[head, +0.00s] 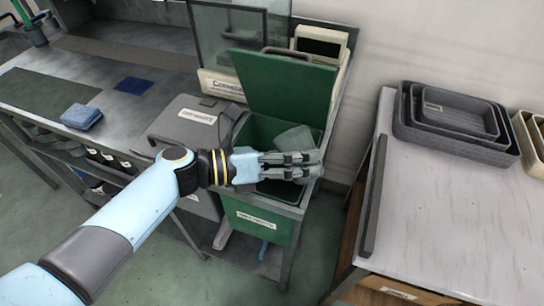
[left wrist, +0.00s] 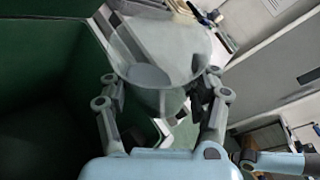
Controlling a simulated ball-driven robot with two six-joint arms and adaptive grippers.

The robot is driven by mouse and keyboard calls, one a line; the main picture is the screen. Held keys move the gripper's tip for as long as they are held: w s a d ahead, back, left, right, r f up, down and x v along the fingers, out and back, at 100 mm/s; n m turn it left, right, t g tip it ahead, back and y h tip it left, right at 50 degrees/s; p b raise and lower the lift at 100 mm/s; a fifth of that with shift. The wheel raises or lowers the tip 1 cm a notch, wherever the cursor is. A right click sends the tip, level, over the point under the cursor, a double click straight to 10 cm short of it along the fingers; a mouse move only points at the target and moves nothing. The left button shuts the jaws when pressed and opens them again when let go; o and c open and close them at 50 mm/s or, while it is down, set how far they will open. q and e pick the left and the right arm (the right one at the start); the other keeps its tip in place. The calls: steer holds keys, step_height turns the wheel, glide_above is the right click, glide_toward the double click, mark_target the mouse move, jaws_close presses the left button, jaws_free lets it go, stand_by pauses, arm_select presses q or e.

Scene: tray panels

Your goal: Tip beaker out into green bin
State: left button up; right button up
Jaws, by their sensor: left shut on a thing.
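The beaker (head: 294,138) is clear and translucent. My left gripper (head: 300,166) is shut on it, over the opening of the green bin (head: 262,222). The beaker looks tilted in the head view, and the fingers cover part of it. In the left wrist view the beaker (left wrist: 160,50) sits between the two fingers of the left gripper (left wrist: 163,92). I cannot tell whether anything is in it. The bin's green lid (head: 285,88) stands open behind it. The bin's dark green inside (left wrist: 40,75) fills the left of the wrist view. My right gripper is not in view.
A grey lidded bin (head: 195,122) stands left of the green bin. A machine with a clear shield (head: 240,45) stands behind. A folded blue cloth (head: 82,117) lies on the bench at left. Nested grey trays (head: 455,112) sit on the right table, whose front is clear.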

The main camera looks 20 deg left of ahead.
mark_target(279, 148)
arm_select(q)
steer(key=shift+r+h, duration=0.3)
steer(key=f+n+b, duration=0.1)
steer(key=n+b, duration=0.1)
steer(key=shift+h+b, duration=0.3)
steer(key=shift+n+t+h+b, duration=0.3)
steer(key=shift+n+b, duration=0.4)
steer(key=shift+b, duration=0.1)
steer(key=shift+w+a+r+n+h+b, duration=0.15)
steer(key=shift+r+n+h+b, duration=0.25)
steer(key=shift+n, duration=0.5)
steer(key=shift+w+a+r+n+t+b, duration=0.2)
steer(key=shift+a+n+t+b, duration=0.2)
steer(key=shift+n+t, duration=0.15)
steer(key=shift+r, duration=0.1)
steer(key=shift+s+r+n, duration=0.1)
steer(key=shift+n, duration=0.25)
steer(key=shift+r+n+t+h+p, duration=0.3)
steer(key=shift+r+n+t+p, duration=0.15)
steer(key=shift+r+n+p, duration=0.6)
